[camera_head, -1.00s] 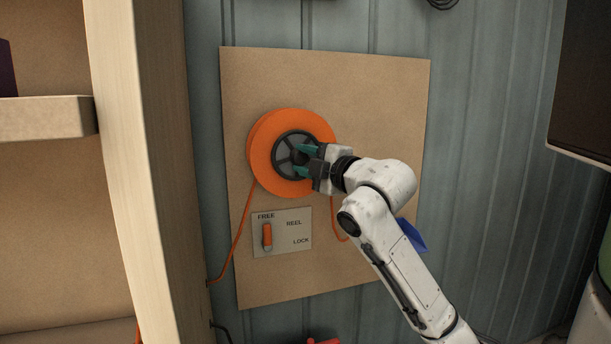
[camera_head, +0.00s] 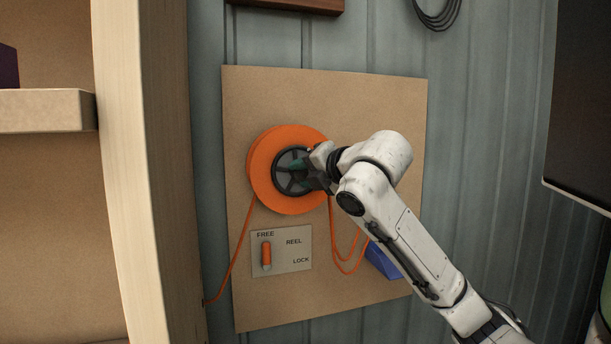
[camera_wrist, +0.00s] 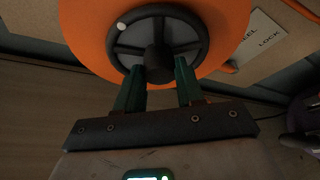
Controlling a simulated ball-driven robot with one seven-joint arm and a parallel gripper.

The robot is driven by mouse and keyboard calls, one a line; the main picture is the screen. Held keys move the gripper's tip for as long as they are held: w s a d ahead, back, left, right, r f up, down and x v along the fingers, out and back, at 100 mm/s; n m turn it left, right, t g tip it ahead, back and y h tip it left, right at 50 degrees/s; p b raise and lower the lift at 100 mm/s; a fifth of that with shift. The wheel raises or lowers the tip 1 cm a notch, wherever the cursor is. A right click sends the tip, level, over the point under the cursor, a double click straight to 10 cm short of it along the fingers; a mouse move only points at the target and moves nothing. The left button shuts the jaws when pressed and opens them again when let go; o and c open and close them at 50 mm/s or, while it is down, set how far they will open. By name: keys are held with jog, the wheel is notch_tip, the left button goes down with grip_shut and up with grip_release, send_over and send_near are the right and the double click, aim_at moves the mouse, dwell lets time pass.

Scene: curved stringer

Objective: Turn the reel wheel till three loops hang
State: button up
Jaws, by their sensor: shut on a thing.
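The orange reel (camera_head: 262,170) is mounted on a tan board, with a dark spoked wheel (camera_head: 280,181) at its centre. It also shows in the wrist view (camera_wrist: 82,25), where the wheel (camera_wrist: 150,12) has a dark central knob (camera_wrist: 158,62) and a small pale peg on its rim. My gripper (camera_head: 303,169) is at the wheel; in the wrist view its green fingers (camera_wrist: 160,68) close on the central knob from both sides. Orange cord (camera_head: 345,262) hangs right of the reel in what looks like two loops, partly hidden by my arm.
Below the reel, a plate (camera_head: 292,262) reads FREE, REEL and LOCK; its orange lever (camera_head: 266,254) stands upright under FREE. A blue object (camera_head: 383,262) sits behind my arm. A wooden post (camera_head: 145,180) stands left and a dark screen (camera_head: 585,110) right.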

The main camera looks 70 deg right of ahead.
jog(key=shift+w+f+n, duration=0.1)
jog(key=shift+n, duration=0.2)
dwell(0.4)
jog(key=o, duration=1)
jog(key=shift+o, duration=0.2)
jog(key=v, duration=1.1)
jog(key=shift+w, duration=0.1)
